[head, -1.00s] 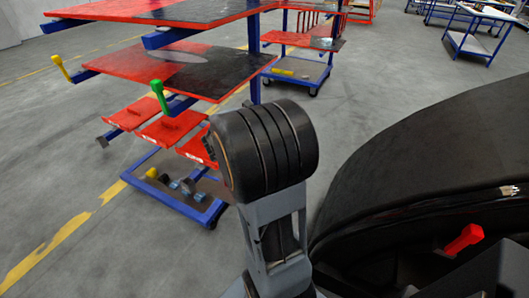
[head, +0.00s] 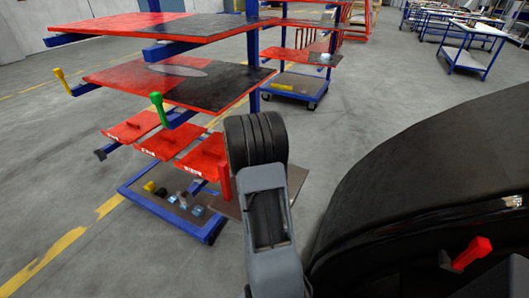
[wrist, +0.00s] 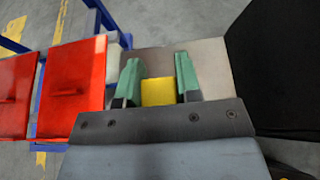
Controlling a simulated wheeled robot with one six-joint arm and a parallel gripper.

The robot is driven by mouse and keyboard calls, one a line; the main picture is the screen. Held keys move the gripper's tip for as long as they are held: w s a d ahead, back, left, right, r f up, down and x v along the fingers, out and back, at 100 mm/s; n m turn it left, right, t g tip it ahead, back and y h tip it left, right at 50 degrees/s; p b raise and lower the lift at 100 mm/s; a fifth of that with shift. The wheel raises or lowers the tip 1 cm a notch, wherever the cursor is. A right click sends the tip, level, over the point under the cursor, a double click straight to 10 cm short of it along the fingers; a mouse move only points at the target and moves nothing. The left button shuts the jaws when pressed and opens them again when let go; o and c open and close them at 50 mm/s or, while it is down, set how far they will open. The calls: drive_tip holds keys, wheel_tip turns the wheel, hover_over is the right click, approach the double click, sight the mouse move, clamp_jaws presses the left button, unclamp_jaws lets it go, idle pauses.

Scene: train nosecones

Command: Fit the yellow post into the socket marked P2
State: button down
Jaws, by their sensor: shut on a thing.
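In the wrist view, my gripper (wrist: 158,66) has its two green fingers on either side of a yellow block (wrist: 158,92), which appears to be the yellow post, and is shut on it. In the head view, my arm's black wrist hides the gripper and the post. Below the fingers in the wrist view lies a plain grey-beige plate (wrist: 208,55). I cannot read a P2 mark, and I cannot make out a socket. Another yellow upright piece (head: 62,82) stands on a blue rack arm at the far left.
A rack holds red and black shelves (head: 180,82), a green upright piece (head: 158,108) and red labelled panels (head: 160,147). A red upright (head: 225,185) stands close beside my wrist. A large black curved body (head: 430,160) with a red lever (head: 470,253) fills the right. Open floor lies left.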

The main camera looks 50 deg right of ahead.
drive_tip(key=shift+d+f, duration=0.15)
drive_tip(key=shift+f, duration=1.6)
drive_tip(key=shift+f+b, duration=0.15)
drive_tip(key=shift+b, duration=0.3)
drive_tip(key=c, duration=0.8)
unclamp_jaws()
